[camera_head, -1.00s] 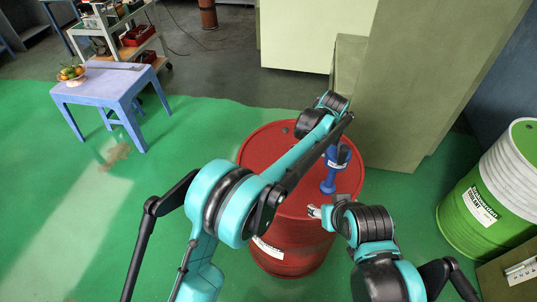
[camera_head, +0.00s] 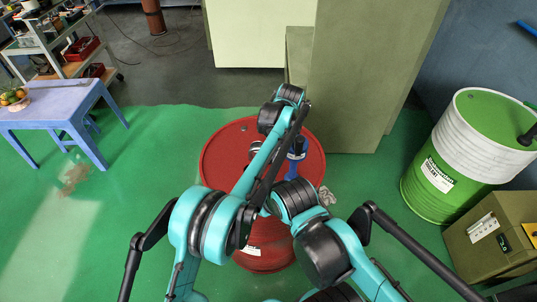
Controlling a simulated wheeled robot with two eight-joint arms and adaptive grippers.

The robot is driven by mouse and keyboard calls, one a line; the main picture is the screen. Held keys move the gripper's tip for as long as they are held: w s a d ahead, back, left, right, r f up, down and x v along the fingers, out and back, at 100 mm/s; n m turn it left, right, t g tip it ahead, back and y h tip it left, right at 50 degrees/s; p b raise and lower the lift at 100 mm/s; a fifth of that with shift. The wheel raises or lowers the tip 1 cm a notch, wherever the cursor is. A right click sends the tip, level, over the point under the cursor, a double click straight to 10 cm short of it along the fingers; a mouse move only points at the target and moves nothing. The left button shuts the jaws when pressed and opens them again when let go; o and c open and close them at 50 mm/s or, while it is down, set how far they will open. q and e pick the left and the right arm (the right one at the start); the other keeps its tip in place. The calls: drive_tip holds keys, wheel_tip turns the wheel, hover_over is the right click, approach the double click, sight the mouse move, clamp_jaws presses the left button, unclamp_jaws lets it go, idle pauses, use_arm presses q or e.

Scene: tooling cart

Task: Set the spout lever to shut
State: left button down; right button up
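The red drum (camera_head: 226,163) stands in the middle of the head view. A blue upright fitting (camera_head: 293,171), which looks like the spout, stands on its top, partly covered by my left arm. I cannot make out the lever or its setting. My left arm reaches over the drum; its gripper is mostly hidden behind the arm, so its fingers do not show clearly. My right arm comes in low over the drum's near side. Pale grey finger-like parts (camera_head: 328,196) show beside my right wrist at the drum's right rim; their opening is unclear.
A green and white drum (camera_head: 439,158) with a black fitting (camera_head: 526,136) stands at the right, above an olive box (camera_head: 476,250). A pale green cabinet (camera_head: 355,80) rises behind the red drum. A blue table (camera_head: 55,105) stands left. Green floor between is clear.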

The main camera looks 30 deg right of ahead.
use_arm(q)
drive_tip(key=c, duration=1.5)
unclamp_jaws()
drive_tip(key=shift+c, duration=0.2)
wheel_tip(320, 180, up, 12)
drive_tip(key=s+d, duration=0.1)
drive_tip(key=d, duration=0.1)
drive_tip(key=shift+d+f, duration=0.1)
drive_tip(key=shift+f, duration=0.05)
